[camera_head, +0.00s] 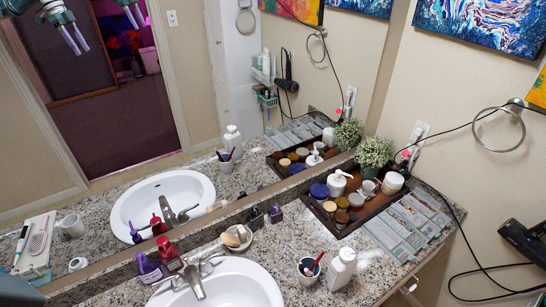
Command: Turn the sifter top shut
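I cannot clearly make out a sifter top. Several small round jars stand in a dark wooden tray (331,227) on the counter. Among them are a tan-lidded jar (356,199), a brown-lidded jar (341,217) and a dark blue lid (319,190). They are too small to show whether any top is turned open. Two green-grey grippers with pale fingers hang at the top left, seemingly reflected in the mirror: one gripper (74,39) and another (133,13). Each has its fingers apart and holds nothing. Both appear far from the tray.
Near the sink (235,285) stand a red bottle (168,253), purple bottle (148,268), white bottle (342,268) and brush cup (309,271). The tray also holds a pump bottle (338,184) and white jar (392,183). A patterned mat (410,222) lies right; a cord hangs above.

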